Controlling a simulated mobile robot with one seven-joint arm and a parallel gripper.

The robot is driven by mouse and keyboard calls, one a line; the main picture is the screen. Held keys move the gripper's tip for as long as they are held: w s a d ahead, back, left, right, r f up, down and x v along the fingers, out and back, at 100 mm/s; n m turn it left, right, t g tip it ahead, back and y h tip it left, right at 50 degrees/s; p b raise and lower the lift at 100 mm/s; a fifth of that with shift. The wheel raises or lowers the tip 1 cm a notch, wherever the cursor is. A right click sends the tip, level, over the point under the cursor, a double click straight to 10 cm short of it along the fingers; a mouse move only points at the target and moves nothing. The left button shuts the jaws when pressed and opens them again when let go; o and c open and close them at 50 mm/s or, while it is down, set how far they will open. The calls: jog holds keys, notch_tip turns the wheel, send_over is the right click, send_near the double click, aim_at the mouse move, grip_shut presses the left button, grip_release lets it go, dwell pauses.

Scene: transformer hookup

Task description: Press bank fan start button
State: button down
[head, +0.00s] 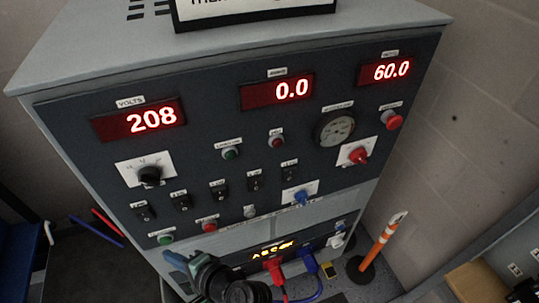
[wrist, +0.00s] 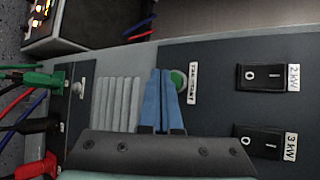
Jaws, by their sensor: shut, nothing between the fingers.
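The green fan start button (wrist: 179,78) is a round push button on the dark panel, with a white label beside it that is too small to read surely. In the head view the button (head: 165,239) sits at the lower left of the cabinet front. My gripper (wrist: 163,72) has blue fingers closed together, with nothing between them. Its tips overlap the button's left edge in the wrist view; I cannot tell whether they touch it. In the head view my gripper (head: 172,257) is just below the button.
Black rocker switches (wrist: 262,77) stand right of the button in the wrist view. A red button (head: 209,226) is to the right in the head view. Plugged red and blue connectors (head: 275,268) are lower down. An orange post (head: 382,243) stands on the floor at right.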

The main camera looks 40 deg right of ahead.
jog(key=shift+w, duration=0.1)
jog(key=shift+w+d, duration=0.15)
jog(key=shift+w, duration=0.15)
jog(key=shift+w+d, duration=0.15)
jog(key=shift+w, duration=0.25)
dwell(0.6)
jog(key=shift+s+a+p, duration=0.3)
jog(key=shift+s, duration=0.55)
jog(key=s+a+p, duration=0.1)
jog(key=s+a, duration=0.1)
jog(key=s, duration=0.3)
jog(key=shift+s+p, duration=0.35)
jog(key=shift+p, duration=0.05)
jog(key=shift+d, duration=0.1)
dwell(0.6)
